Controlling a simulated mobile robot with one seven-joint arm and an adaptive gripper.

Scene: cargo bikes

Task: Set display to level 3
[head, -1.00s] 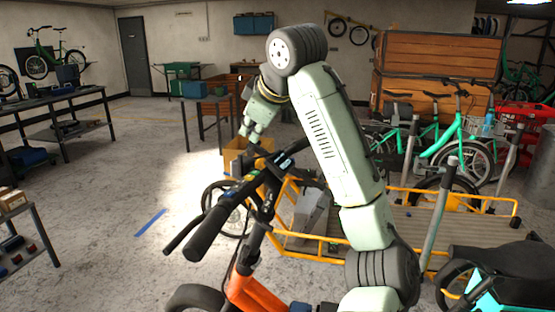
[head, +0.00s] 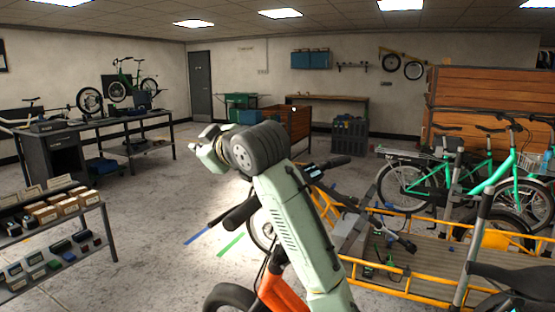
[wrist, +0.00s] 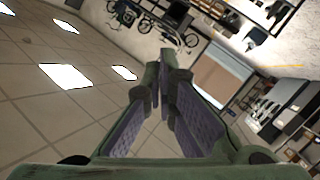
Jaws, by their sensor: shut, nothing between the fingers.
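The display (head: 311,170) is a small dark unit with a pale bluish face on the handlebar of an orange cargo bike (head: 280,296), in the head view. It is too small to read a level. My arm passes in front of the bike and hides the middle of the handlebar. My gripper (head: 196,146) is raised up and left of the display, well apart from it. In the wrist view my gripper (wrist: 164,68) is shut and empty, with the tilted room and ceiling behind it; the display does not show there.
A yellow-framed cargo bed (head: 430,262) and green bikes (head: 505,165) fill the right. A shelf with small boxes (head: 95,195) stands at left. Open floor lies between.

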